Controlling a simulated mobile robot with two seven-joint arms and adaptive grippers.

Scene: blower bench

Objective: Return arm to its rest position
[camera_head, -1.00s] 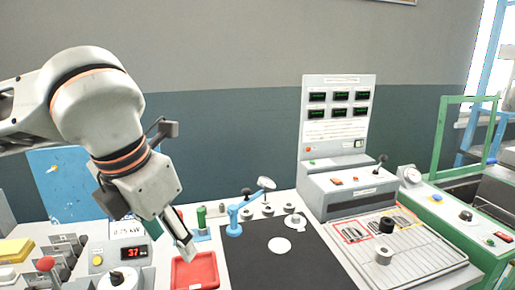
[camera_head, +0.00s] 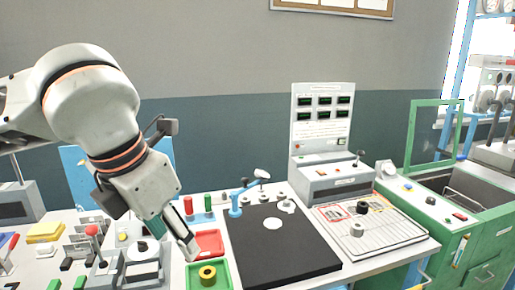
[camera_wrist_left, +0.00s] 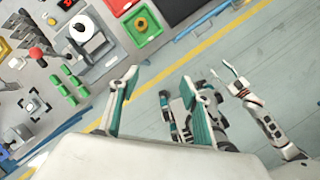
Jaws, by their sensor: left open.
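My left arm comes in from the left in the head view, bent down at the wrist. Its gripper (camera_head: 176,242) is open and empty, beside the red tray (camera_head: 208,242) and in front of part of the bench.
A green tray (camera_head: 220,273) holds a yellow ring (camera_head: 207,275). A black mat (camera_head: 262,255) lies beside the trays. A grey control console (camera_head: 325,185) stands at the back. A green-framed machine (camera_head: 465,228) is at the right. Open floor (camera_wrist_left: 255,60) shows beside the bench.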

